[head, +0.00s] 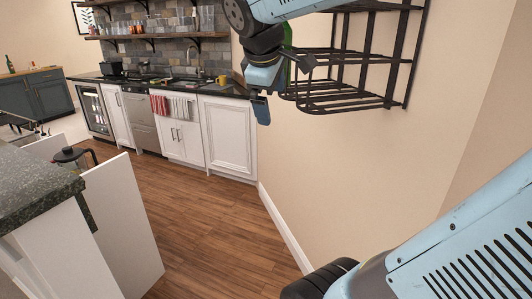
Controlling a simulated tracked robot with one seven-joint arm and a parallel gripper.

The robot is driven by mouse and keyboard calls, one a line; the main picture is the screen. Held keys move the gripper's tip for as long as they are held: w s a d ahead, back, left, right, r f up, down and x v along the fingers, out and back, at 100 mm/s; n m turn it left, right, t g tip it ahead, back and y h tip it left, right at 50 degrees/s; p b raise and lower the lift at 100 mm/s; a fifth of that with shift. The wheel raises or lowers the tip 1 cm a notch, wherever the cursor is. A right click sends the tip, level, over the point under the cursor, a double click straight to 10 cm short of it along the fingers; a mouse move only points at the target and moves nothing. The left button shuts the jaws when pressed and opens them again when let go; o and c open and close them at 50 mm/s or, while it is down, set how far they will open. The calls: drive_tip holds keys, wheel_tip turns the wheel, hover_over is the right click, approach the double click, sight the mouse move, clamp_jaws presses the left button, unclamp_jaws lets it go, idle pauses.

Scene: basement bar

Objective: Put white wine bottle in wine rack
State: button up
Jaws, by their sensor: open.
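The black wire wine rack (391,65) is fixed to the beige wall at the upper right, and the picture cuts off its top. A green bottle (288,38) shows partly behind my gripper at the rack's left end. Whether it is the white wine bottle, and whether the rack bears it, I cannot tell. My wrist hides part of the bottle and rack.
A counter (226,88) with white cabinets runs along the back, under wooden shelves (152,36). A dark stone counter (35,180) and an open white door (122,220) are at the left. Another bottle (10,65) stands far left. The wooden floor between is clear.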

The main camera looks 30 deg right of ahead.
drive_tip(key=s+a+f+m+t+y, duration=0.1)
drive_tip(key=s+a+f+m+y, duration=0.3)
drive_tip(key=s+f+m, duration=0.4)
drive_tip(key=shift+s+a+f, duration=0.25)
drive_tip(key=shift+s+a, duration=0.3)
drive_tip(key=shift+a, duration=0.25)
